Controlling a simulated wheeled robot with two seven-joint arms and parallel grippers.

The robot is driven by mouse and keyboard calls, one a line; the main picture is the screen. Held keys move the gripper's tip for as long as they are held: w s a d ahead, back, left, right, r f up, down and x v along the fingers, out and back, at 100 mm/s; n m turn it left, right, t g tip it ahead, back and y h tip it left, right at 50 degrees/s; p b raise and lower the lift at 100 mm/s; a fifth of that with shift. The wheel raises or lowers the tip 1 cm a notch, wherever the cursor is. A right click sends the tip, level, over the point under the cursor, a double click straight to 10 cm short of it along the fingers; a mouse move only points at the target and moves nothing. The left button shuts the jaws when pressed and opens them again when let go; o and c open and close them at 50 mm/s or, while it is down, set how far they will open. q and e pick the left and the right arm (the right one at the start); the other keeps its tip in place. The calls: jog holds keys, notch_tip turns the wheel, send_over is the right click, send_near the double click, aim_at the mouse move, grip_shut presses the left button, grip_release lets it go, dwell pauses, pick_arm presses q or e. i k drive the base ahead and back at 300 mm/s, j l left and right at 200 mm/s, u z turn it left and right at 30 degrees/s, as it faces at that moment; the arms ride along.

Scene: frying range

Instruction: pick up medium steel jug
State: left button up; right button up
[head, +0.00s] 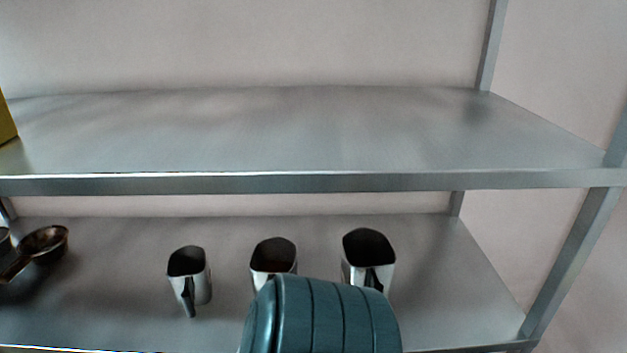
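Three steel jugs stand in a row on the lower shelf. The middle one, which looks like the medium steel jug (274,258), has its open top in view, while its lower part and handle are hidden behind a teal ribbed shape in front. The smaller-looking jug (201,285) stands to its left with its handle facing me. The larger-looking jug (384,272) stands to its right, its lower part also partly hidden. All three are upright and apart. Neither of my grippers can be made out in the head view.
The lower shelf (110,270) has a dark pan (45,243) at its far left. The upper shelf (300,130) overhangs it and is mostly bare, with a yellow object (6,122) at its left edge. A metal post (570,265) stands at the right.

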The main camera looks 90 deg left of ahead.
aim_at(270, 256)
jog(key=u, duration=0.95)
jog(key=l+u, duration=0.1)
jog(key=u, duration=0.9)
jog(key=k+u, duration=0.1)
jog(key=u, duration=0.85)
jog(key=k+j, duration=0.15)
jog(key=k, duration=0.35)
jog(key=i+l, duration=0.15)
jog(key=i, duration=0.35)
